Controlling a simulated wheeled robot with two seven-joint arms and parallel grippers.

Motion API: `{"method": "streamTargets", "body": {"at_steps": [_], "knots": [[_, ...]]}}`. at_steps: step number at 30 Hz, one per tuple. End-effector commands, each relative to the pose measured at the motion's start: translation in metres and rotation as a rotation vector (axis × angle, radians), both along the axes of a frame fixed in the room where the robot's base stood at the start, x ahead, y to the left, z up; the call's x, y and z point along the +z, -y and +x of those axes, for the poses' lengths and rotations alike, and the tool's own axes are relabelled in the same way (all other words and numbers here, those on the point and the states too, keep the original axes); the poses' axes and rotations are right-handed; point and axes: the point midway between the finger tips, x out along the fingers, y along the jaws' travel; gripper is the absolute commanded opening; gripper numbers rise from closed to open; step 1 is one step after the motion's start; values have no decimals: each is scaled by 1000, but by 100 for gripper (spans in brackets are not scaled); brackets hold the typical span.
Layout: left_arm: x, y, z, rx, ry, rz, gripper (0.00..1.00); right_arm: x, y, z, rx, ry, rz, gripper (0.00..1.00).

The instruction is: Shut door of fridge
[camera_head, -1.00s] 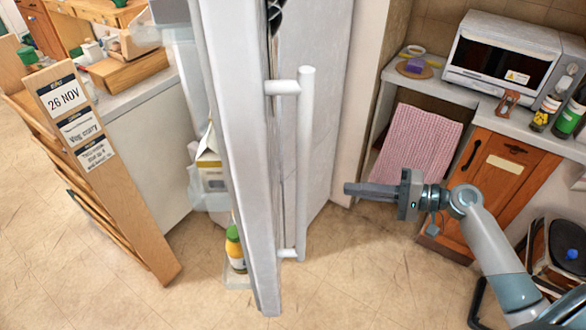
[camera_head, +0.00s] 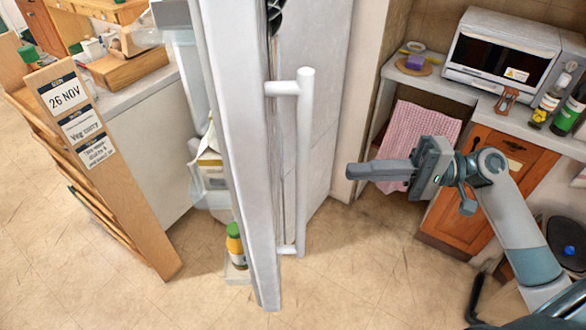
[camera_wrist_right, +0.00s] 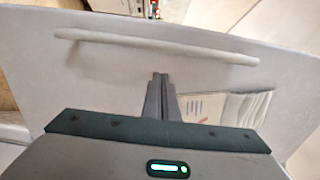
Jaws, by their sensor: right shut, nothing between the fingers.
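The white fridge door (camera_head: 232,120) stands open, seen nearly edge-on in the head view. Its long bar handle (camera_head: 305,165) faces right. The door's inner shelves, on its left side, hold a carton (camera_head: 209,165) and a bottle with a green cap (camera_head: 235,240). My right gripper (camera_head: 350,171) is shut and empty, to the right of the handle and apart from it. In the right wrist view, the closed fingers (camera_wrist_right: 160,78) point toward the door's outer face (camera_wrist_right: 110,75), with the handle (camera_wrist_right: 160,42) running across beyond them. My left gripper is not in view.
A wooden rack with a date card (camera_head: 62,93) stands left of the door, beside a counter (camera_head: 150,90). At right are a microwave (camera_head: 500,55), a pink checked towel (camera_head: 415,125) and an orange cabinet (camera_head: 470,215). The floor (camera_head: 350,265) before the door is clear.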

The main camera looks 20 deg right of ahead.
Motion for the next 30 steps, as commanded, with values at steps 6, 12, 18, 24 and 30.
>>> {"method": "streamTargets", "body": {"at_steps": [6,12,18,24,30], "knots": [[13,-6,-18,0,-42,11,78,5,-27,8,2,2,3,0],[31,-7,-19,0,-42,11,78,6,-61,18,1,1,4,0],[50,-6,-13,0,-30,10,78,6,-94,28,0,0,4,0],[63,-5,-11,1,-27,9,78,4,-115,35,-1,1,2,0],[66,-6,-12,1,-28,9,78,1,-124,37,-1,1,0,0]]}}
